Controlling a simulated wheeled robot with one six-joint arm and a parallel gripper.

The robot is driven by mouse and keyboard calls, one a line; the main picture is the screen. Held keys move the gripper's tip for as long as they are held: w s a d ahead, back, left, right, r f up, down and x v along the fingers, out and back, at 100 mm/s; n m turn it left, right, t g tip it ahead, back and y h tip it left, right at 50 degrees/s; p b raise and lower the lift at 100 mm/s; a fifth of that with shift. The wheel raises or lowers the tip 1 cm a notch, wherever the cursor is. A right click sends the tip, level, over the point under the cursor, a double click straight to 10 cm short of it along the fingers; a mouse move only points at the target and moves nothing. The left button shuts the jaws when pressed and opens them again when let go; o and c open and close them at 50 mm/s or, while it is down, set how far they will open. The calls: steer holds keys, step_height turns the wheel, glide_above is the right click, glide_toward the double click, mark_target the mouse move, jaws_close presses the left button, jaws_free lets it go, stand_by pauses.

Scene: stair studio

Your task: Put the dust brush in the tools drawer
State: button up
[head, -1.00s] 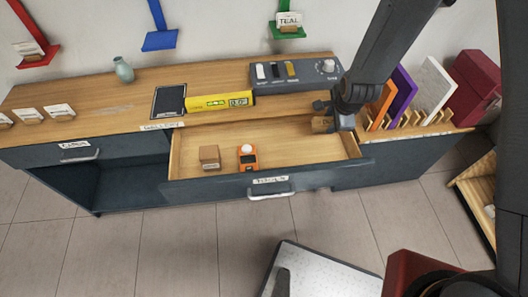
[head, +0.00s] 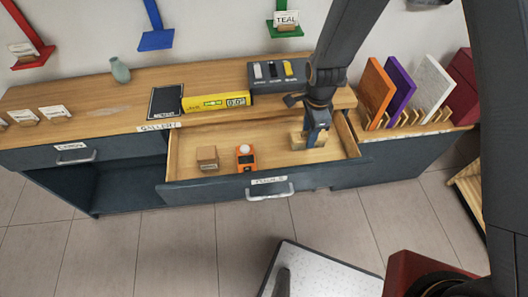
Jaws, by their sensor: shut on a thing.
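The tools drawer (head: 220,192) is pulled open, its label on the front above a silver handle. My gripper (head: 315,130) points down into the right part of the drawer and is shut on the dust brush (head: 299,139). The brush shows as a pale wooden block at the fingers, with a blue part beside it. The gripper hides part of it. I cannot tell whether the brush touches the drawer floor. An orange device (head: 246,158) with a white dome and a small brown block (head: 207,157) lie in the drawer's left and middle part.
Orange (head: 376,92), purple and white panels stand in a rack at right. The drawer floor between the device and brush is clear.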

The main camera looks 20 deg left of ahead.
steer(key=shift+s+a+f, duration=0.1)
steer(key=shift+s+f, duration=0.1)
steer(key=shift+s, duration=0.15)
steer(key=shift+f+p, duration=1.5)
steer(key=shift+f, duration=3.25)
steer(key=o, duration=0.9)
steer(key=shift+o, duration=0.3)
